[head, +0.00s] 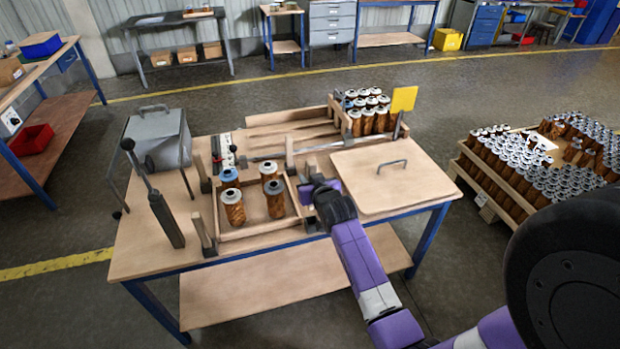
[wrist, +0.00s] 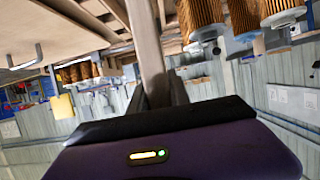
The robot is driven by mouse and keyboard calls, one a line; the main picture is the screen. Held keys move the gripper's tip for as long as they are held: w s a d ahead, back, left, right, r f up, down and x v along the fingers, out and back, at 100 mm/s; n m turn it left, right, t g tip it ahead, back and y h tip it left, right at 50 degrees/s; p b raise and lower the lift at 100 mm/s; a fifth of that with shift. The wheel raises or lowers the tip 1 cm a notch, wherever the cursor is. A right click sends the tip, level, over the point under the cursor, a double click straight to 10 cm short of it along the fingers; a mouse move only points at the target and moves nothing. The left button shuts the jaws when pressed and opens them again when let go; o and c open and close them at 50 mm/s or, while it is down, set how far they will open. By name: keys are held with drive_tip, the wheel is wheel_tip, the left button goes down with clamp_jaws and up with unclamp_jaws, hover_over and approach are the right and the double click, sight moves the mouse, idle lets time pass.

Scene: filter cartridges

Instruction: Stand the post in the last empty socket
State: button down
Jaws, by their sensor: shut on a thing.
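My gripper (head: 315,184) is at the right side of a shallow wooden tray on the workbench. In the wrist view my gripper (wrist: 158,92) is shut on a pale wooden post (wrist: 148,45), which runs away from between the dark fingers. Its far end and any socket under it are hidden. Other wooden posts stand around the tray (head: 250,232): one at its back left (head: 201,172), one at its back right (head: 290,155) and one at its front left (head: 203,236). Several filter cartridges stand in the tray, including a blue-topped one (head: 229,180).
A wooden lid with a handle (head: 385,178) lies right of my gripper. A crate of cartridges (head: 366,120) and a yellow sign (head: 403,99) stand behind. A lever tool (head: 165,215) and a grey metal box (head: 158,138) are at the left.

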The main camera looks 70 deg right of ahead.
sight(313, 209)
drive_tip(key=shift+f+b, duration=2)
drive_tip(key=shift+f, duration=0.6)
drive_tip(key=shift+f, duration=0.1)
drive_tip(key=shift+f, duration=0.35)
drive_tip(key=shift+f+b, duration=2.1)
drive_tip(key=shift+f, duration=0.3)
drive_tip(key=c, duration=1.1)
unclamp_jaws()
drive_tip(key=shift+v, duration=3.9)
